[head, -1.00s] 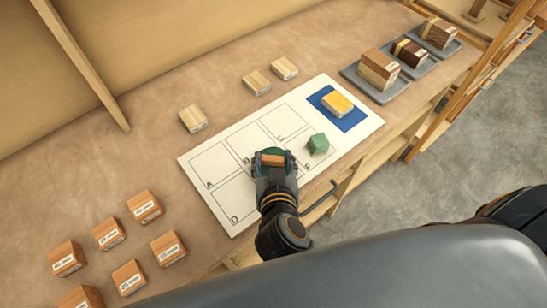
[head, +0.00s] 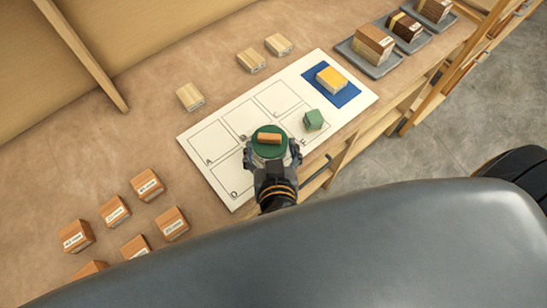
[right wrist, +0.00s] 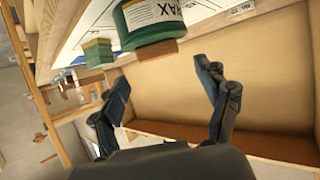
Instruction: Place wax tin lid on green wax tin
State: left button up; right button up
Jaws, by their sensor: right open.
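The green wax tin (right wrist: 152,24) shows in the right wrist view with a white WAX label, appearing upside down. The wax tin lid (head: 259,149) is a green disc with a brown wooden knob (head: 269,138); it sits on the tin and looks level in the head view. The knob also shows in the right wrist view (right wrist: 158,53). My right gripper (head: 272,158) is open and empty at the near side of the tin. Its two fingers (right wrist: 162,74) are spread and apart from the knob. The lid hides most of the tin from above. My left gripper is not in view.
The tin stands on a white lettered board (head: 222,187). A small green block (head: 313,120) stands to its right, and a yellow block (head: 331,79) lies on a blue pad (head: 350,92). Labelled wooden blocks (head: 115,211) stand at left. The table's edge is close in front.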

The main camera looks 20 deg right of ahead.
pick_arm(q)
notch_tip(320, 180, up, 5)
jog(key=p, duration=0.3)
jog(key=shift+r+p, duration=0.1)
jog(key=shift+p, duration=0.3)
pick_arm(e)
jog(key=v, duration=0.7)
jog(key=shift+s+r, duration=0.15)
jog(key=shift+s, duration=0.2)
